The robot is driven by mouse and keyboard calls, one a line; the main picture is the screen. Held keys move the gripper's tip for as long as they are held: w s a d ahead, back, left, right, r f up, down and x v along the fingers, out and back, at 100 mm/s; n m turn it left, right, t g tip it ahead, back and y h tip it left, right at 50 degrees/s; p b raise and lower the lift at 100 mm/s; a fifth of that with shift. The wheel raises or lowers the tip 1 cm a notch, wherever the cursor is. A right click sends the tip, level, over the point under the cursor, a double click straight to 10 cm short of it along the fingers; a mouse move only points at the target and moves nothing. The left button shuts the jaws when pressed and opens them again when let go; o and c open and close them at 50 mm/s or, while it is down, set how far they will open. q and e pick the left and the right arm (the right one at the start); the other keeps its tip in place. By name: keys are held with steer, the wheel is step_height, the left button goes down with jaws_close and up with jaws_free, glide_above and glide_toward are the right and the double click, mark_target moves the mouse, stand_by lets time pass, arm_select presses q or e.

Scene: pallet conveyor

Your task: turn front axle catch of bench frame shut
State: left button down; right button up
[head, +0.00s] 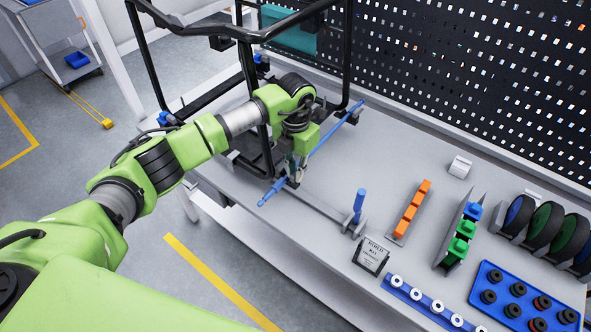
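A black tubular frame (249,85) stands at the back left of the grey bench. A thin blue rod (328,137), which looks like an axle, runs slantwise from the bench's front edge to the back. My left gripper (292,175) points down over the rod near its front end, close to a small dark holder. The gripper covers the holder, so I cannot tell the catch's position or whether the fingers touch it. The finger gap is too small to read. An upright blue handle (359,203) stands on a grey bar to the right. My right gripper is out of view.
Right of the handle stand a sign (371,256), orange blocks (409,212), green blocks (459,243) and dark wheels (545,226). A blue tray (484,273) lies at the right. A perforated black panel (470,75) closes the back.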

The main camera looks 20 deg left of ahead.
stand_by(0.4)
arm_select(q)
steer(key=n+b, duration=0.2)
steer(key=n, duration=0.2)
steer(key=n+b, duration=0.2)
steer(key=n, duration=0.3)
steer(key=shift+w, duration=0.1)
steer(key=n+b, duration=0.1)
steer(key=n, duration=0.4)
steer(key=shift+r, duration=0.1)
steer(key=shift+n+b, duration=0.5)
steer(key=shift+n, duration=1.4)
steer(key=c, duration=2.1)
jaws_free()
